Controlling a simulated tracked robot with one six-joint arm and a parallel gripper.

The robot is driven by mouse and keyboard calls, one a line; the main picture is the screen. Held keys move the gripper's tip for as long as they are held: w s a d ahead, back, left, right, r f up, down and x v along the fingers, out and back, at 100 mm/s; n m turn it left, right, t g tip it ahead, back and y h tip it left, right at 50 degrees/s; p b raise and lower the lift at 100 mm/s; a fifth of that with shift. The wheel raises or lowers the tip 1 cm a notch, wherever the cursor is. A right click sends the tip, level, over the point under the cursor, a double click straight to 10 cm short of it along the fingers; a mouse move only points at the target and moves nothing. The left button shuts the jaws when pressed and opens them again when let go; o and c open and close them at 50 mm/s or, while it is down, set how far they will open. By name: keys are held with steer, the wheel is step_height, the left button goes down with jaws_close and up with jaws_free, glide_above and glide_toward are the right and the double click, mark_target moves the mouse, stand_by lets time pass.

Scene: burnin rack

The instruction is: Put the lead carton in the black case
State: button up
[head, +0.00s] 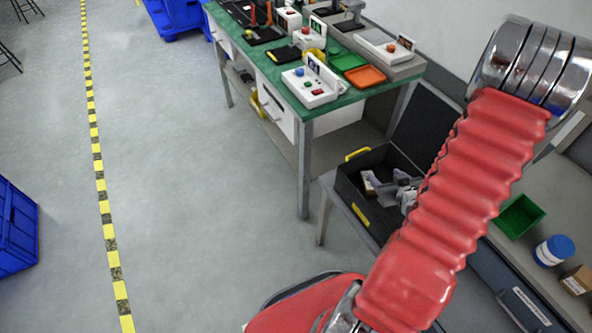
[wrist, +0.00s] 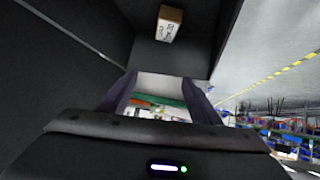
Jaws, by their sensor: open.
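The black case (head: 358,205) stands open on the grey bench in the head view, its lid raised at the back. A small brown carton with a pale printed label (wrist: 168,23) lies inside the case in the wrist view; it also shows in the head view (head: 367,183). I cannot read its label surely. My gripper (head: 391,185) is inside the case opening. In the wrist view my gripper (wrist: 160,82) has its two fingers apart with nothing between them; the carton is clear of them. My arm hides the right part of the case.
Another small brown carton (head: 577,280) stands by a blue-lidded white jar (head: 553,250) at the right, near a green tray (head: 518,216). A green-topped table (head: 285,75) with test devices stands behind. Open floor lies left.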

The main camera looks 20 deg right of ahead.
steer(key=w+a+r+n+g, duration=0.1)
steer(key=w+a+r+g, duration=0.15)
steer(key=a+r, duration=0.5)
steer(key=w+a+r+g, duration=0.1)
steer(key=w+a+r, duration=0.25)
steer(key=r, duration=0.75)
steer(key=s+a+r+y, duration=0.1)
steer(key=s+a+r, duration=0.2)
steer(key=a, duration=0.4)
steer(key=s+a+r+n+g+y, duration=0.1)
steer(key=s+a+r, duration=0.3)
steer(key=s+a, duration=0.2)
steer(key=s+a+r+y, duration=0.1)
steer(key=s+a+r, duration=0.3)
steer(key=a, duration=0.6)
steer(key=shift+s+a+y, duration=0.15)
steer(key=shift+y, duration=0.15)
steer(key=shift+g, duration=0.25)
